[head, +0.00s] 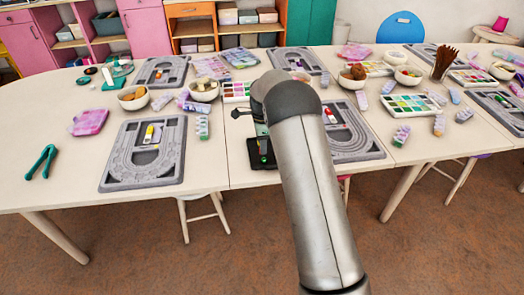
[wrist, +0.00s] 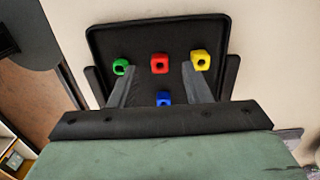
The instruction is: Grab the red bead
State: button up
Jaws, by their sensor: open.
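The red bead (wrist: 159,63) lies on a black tray (wrist: 155,35) in the wrist view, in the middle of a row. A green bead (wrist: 120,66) is to its left and a yellow bead (wrist: 200,60) to its right. A blue bead (wrist: 164,98) lies nearer my gripper. My gripper (wrist: 158,72) is open and empty above the tray, its fingertips appearing either side of the red bead. Their height above it is hard to judge. In the head view my arm hides much of the tray (head: 256,163); the red bead is not discernible there.
Grey bead boards flank the tray, one on the left (head: 115,172) and one on the right (head: 372,148). Bowls, bead boxes and a paint palette (head: 408,104) crowd the table behind. Green pliers (head: 41,162) lie at the far left. The table's front edge is close to the tray.

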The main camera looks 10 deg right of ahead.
notch_tip(320, 180, down, 2)
jog(key=shift+f, duration=0.1)
grip_shut()
jog(key=shift+r, duration=0.2)
